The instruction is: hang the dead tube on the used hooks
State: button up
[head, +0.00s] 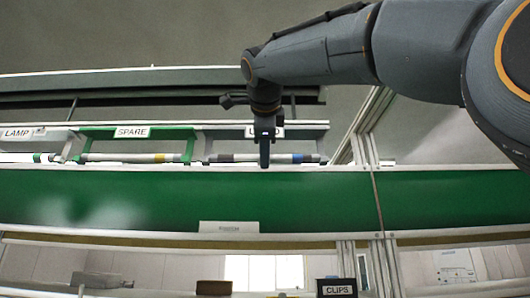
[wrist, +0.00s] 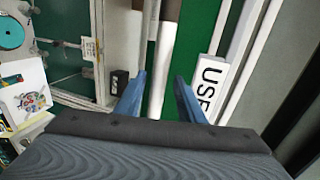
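My gripper (head: 264,163) hangs in front of the USED label in the head view, covering part of it. In the wrist view my gripper (wrist: 160,76) is open, its two blue fingers apart. A white tube (wrist: 163,55) shows between and beyond the fingertips; I cannot tell its depth or whether it touches a finger. The USED sign (wrist: 207,83) is just right of the fingers. In the head view a tube (head: 240,158) with grey and blue bands lies under the USED label, partly hidden by my gripper. I cannot tell which tube is dead.
Another tube (head: 130,157) with a yellow band lies under the SPARE label (head: 132,132). The LAMP label (head: 17,133) is at far left. A green panel (head: 300,198) runs below the row. A CLIPS box (head: 338,289) is at the bottom. An upright post (head: 367,150) stands right.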

jog(key=shift+o, duration=0.5)
jog(key=b+v, duration=0.2)
jog(key=v, duration=0.6)
jog(key=shift+w+d, duration=0.1)
